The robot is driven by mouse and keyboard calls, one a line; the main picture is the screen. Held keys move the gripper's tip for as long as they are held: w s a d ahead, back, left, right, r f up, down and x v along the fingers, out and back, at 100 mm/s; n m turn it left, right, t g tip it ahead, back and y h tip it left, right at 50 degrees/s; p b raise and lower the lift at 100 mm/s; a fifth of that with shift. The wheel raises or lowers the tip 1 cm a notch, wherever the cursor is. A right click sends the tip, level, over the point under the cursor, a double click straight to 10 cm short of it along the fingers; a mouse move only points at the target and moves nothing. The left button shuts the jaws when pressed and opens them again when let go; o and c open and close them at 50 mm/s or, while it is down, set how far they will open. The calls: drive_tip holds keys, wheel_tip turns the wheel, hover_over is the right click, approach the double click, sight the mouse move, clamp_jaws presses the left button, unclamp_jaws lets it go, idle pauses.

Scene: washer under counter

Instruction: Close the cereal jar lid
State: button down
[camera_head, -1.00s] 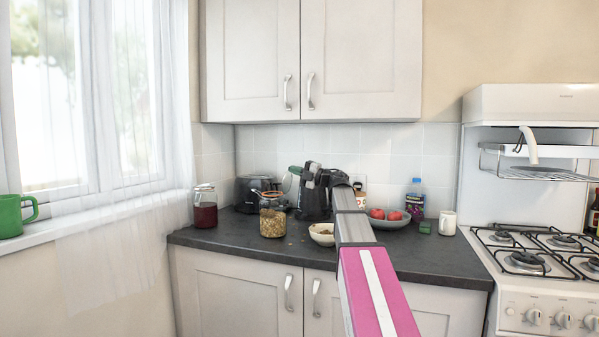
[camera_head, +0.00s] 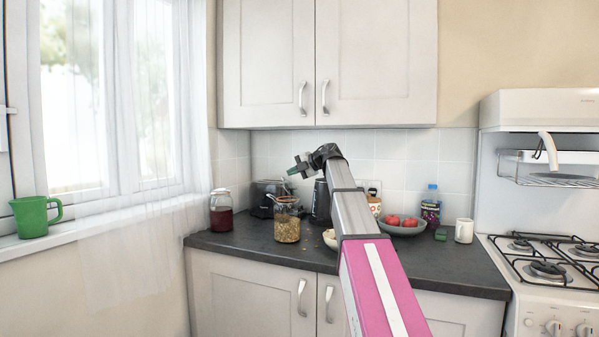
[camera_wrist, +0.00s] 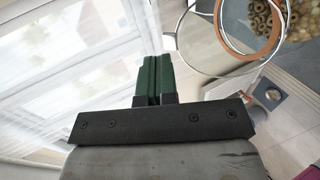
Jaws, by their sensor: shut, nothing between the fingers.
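The cereal jar (camera_head: 287,230) is clear glass, part full of ring-shaped cereal, and stands upright on the dark counter. In the wrist view its lid (camera_wrist: 222,40), round glass with an orange seal ring and a wire clasp, is swung open and tilted. Cereal (camera_wrist: 262,14) shows behind it at upper right. My gripper (camera_head: 293,169) is above the jar in the head view. In the wrist view its green fingers (camera_wrist: 153,62) are shut and empty, left of the lid; whether they touch it I cannot tell.
A red-filled jar (camera_head: 221,212) stands left of the cereal jar, with a black toaster (camera_head: 266,192) behind. A bowl (camera_head: 330,239) stands close on the right. A fruit bowl (camera_head: 402,228), bottle (camera_head: 431,208) and white mug (camera_head: 464,231) are farther right. Upper cabinets (camera_head: 375,60) hang above.

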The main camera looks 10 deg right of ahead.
sight(283, 178)
drive_tip(key=x, duration=0.2)
drive_tip(key=shift+w+a, duration=0.25)
drive_tip(key=shift+a, duration=0.1)
drive_tip(key=shift+f+x, duration=0.2)
drive_tip(key=shift+x, duration=0.85)
drive_tip(key=shift+w+a+f+g+h, duration=0.15)
drive_tip(key=shift+w+a+f+h, duration=0.2)
drive_tip(key=shift+f, duration=0.2)
drive_tip(key=shift+w+a+f+g+h, duration=0.15)
drive_tip(key=shift+a+f+h, duration=0.1)
drive_tip(key=shift+a+f, duration=0.3)
drive_tip(key=shift+w+a+f, duration=0.15)
drive_tip(key=shift+a+f, duration=0.1)
drive_tip(key=shift+f, duration=0.3)
drive_tip(key=shift+w+a+f, duration=0.1)
drive_tip(key=shift+a+f, duration=0.15)
drive_tip(key=shift+f, duration=0.3)
